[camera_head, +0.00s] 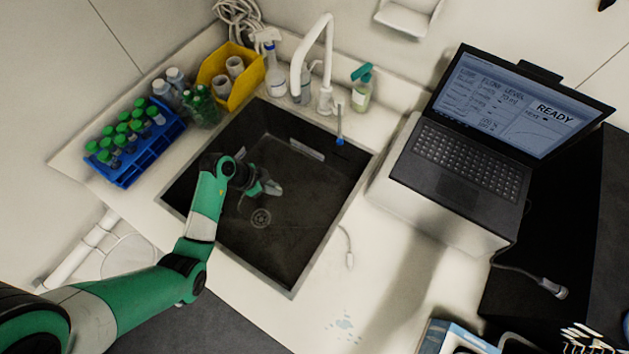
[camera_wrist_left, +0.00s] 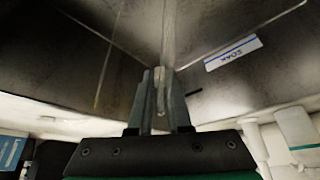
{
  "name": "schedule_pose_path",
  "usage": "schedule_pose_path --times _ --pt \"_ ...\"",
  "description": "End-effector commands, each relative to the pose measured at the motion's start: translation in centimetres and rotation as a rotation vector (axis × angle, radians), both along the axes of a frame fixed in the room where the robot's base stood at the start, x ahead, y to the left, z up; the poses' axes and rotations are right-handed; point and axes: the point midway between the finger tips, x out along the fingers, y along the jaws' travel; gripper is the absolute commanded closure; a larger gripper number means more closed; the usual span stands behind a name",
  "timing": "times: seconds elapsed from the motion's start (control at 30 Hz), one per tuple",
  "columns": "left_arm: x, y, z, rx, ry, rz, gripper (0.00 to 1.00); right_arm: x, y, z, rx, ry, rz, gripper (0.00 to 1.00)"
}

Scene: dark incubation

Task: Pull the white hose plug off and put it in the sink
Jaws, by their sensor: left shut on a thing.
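My left gripper (camera_head: 268,188) reaches down inside the dark sink (camera_head: 290,235), above its floor near the drain. In the left wrist view the gripper (camera_wrist_left: 161,78) is shut on a small pale piece (camera_wrist_left: 161,93), which looks like the white hose plug. The fingers cover most of it. My right gripper is in neither view.
A white faucet (camera_head: 328,60) stands behind the sink, with spray and soap bottles beside it. A blue rack (camera_head: 135,168) of green-capped tubes and a yellow bin (camera_head: 240,92) stand left. A laptop (camera_head: 470,150) stands right. The sink's right half is free.

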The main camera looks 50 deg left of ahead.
Motion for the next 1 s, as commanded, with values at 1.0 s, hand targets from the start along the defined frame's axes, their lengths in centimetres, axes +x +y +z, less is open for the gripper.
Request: schedule_pose_path --times 1.0 --pt "-2.4 4.3 -8.5 0.037 0.109 0.129 1.00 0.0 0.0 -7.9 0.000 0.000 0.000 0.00"
